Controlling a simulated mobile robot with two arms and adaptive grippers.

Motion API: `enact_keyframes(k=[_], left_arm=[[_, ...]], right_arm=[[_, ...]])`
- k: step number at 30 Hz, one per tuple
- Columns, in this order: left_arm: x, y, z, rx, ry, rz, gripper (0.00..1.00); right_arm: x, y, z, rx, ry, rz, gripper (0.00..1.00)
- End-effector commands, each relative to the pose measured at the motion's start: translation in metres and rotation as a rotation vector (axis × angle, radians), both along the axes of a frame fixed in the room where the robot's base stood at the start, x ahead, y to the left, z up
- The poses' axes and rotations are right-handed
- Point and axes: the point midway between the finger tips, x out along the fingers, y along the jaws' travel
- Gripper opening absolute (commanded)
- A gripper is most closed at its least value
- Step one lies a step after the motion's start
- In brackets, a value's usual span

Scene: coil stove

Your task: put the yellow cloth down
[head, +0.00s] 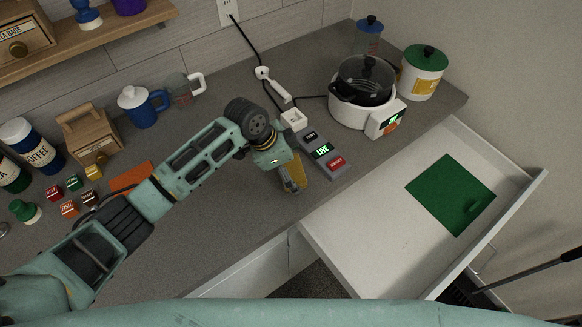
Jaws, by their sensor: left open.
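The yellow cloth (301,168) shows as a small mustard-yellow patch on the grey counter near its front edge, just left of the switch panel. My left gripper (292,186) points down right at the cloth and covers part of it. Its jaws are open. Whether the fingers touch the cloth cannot be told. My right gripper is not in view.
A switch panel (323,151) lies right of the cloth, and a white cooker (350,112) stands behind. An open drawer (365,205) with a green mat (440,190) juts out at right.

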Motion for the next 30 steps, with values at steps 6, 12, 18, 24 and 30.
enact_keyframes(k=[6, 12, 18, 24, 30], left_arm=[[0.000, 0.000, 0.000, 0.000, 0.000, 0.000, 0.96], [0.000, 0.003, 0.012, -0.002, -0.004, 0.000, 0.96], [-0.003, 0.019, 0.048, -0.002, -0.006, -0.001, 0.96], [-0.007, 0.034, 0.087, -0.001, -0.005, 0.000, 0.96], [-0.010, 0.043, 0.109, -0.001, -0.001, 0.000, 0.96]], right_arm=[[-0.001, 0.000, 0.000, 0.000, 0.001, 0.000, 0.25], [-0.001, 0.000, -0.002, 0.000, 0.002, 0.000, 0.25], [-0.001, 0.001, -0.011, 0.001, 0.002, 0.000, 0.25], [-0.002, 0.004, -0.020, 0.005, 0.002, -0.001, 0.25], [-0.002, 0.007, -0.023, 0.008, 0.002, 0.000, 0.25]])
